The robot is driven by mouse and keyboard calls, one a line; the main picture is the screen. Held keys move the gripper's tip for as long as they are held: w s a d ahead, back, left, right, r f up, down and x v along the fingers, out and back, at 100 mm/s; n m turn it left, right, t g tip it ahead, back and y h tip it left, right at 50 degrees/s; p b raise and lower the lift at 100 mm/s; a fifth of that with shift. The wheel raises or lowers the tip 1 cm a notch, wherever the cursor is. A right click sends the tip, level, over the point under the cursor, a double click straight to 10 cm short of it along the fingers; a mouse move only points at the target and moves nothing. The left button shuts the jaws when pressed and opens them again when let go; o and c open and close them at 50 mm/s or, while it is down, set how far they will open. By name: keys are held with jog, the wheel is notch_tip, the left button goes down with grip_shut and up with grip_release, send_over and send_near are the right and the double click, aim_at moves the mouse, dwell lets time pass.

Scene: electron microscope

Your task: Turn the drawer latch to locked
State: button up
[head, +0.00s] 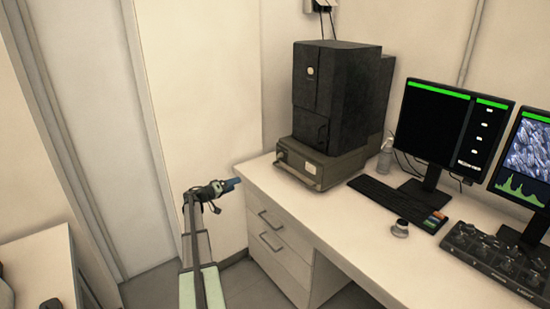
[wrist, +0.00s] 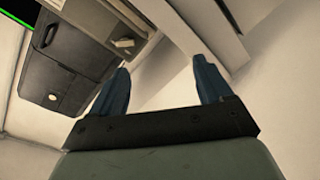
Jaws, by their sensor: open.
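My gripper (head: 233,184) is at the left front corner of the desk, in the air in front of the grey base unit (head: 345,165) under the black microscope tower (head: 325,95). In the wrist view its two blue fingers (wrist: 162,88) are spread apart with nothing held between them. A small pale fitting, which may be the drawer latch (head: 310,168), is on the base unit's front. It also appears as a pale lever-like piece in the wrist view (wrist: 123,42), beyond the left finger and apart from it. Its exact turn is too small to tell.
The white desk (head: 345,216) has drawers with dark handles (head: 271,242) below my gripper.

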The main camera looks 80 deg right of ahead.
aim_at(280, 155)
jog(key=s+d+r+m+g, duration=0.2)
jog(key=s+d+r, duration=0.4)
jog(key=s+r, duration=0.2)
jog(key=x, duration=1.4)
jog(key=shift+w, duration=0.1)
jog(key=shift+c, duration=0.4)
jog(key=c, duration=1)
jog(key=shift+o, duration=0.2)
